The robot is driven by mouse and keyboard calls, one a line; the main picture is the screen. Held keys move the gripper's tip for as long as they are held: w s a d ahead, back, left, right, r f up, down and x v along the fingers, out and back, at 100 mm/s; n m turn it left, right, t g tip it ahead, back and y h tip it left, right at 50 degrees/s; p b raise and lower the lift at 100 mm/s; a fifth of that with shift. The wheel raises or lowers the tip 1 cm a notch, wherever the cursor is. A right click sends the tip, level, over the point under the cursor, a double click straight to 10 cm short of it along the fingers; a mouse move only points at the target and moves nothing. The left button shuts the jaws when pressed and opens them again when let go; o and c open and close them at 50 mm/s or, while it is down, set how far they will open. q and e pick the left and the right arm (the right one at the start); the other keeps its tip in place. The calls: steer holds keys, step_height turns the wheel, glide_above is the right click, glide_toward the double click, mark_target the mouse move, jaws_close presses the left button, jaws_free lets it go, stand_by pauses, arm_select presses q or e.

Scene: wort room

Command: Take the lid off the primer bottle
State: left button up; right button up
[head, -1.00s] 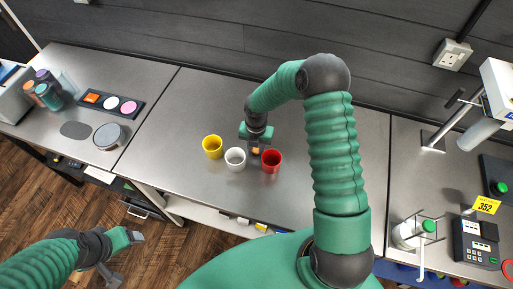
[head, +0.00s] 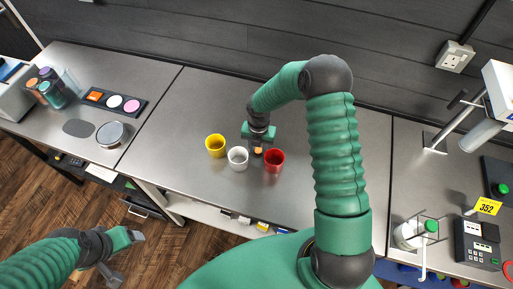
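My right gripper (head: 257,148) points down at the bench between and just behind a white cup (head: 238,158) and a red cup (head: 273,160). A small orange item (head: 258,150) shows at its fingertips. I cannot tell whether the fingers are closed on it or what it is. A white bottle with a green lid (head: 431,226) stands in a wire holder at the right, well away from this gripper. No label is readable, so I cannot tell which item is the primer bottle. My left gripper (head: 125,258) hangs over the floor at lower left, apart from everything; its opening is unclear.
A yellow cup (head: 215,146) stands left of the white one. Jars (head: 45,90), a dark tray with coloured discs (head: 115,102) and a round tin (head: 112,134) are on the left bench. A keypad device (head: 476,243) is at right. The middle bench (head: 190,110) has free room.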

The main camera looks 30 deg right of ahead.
mark_target(260, 149)
steer(key=r, duration=0.3)
steer(key=d+r+b, duration=0.1)
steer(key=r, duration=0.1)
steer(key=shift+r, duration=0.3)
step_height(260, 149, up, 6)
steer(key=a, duration=0.1)
arm_select(q)
steer(key=b+x, duration=0.1)
steer(key=x, duration=0.1)
steer(key=b+x, duration=0.1)
steer(key=b, duration=0.1)
steer(key=shift+s+d+f, duration=0.1)
steer(key=shift+d+f, duration=0.3)
steer(key=shift+f, duration=0.05)
arm_select(e)
steer(key=s+a+m+t, duration=0.1)
steer(key=s+a+m, duration=0.3)
steer(key=m, duration=0.9)
steer(key=s+a+m+t, duration=0.1)
steer(key=s+a+m, duration=0.4)
steer(key=s+m, duration=0.5)
steer(key=m, duration=0.4)
steer(key=shift+s+r, duration=0.15)
steer(key=shift+s, duration=0.05)
arm_select(q)
steer(key=shift+s+a, duration=0.1)
steer(key=shift+s, duration=0.1)
arm_select(e)
steer(key=shift+s+a+r, duration=0.1)
steer(key=shift+a, duration=0.1)
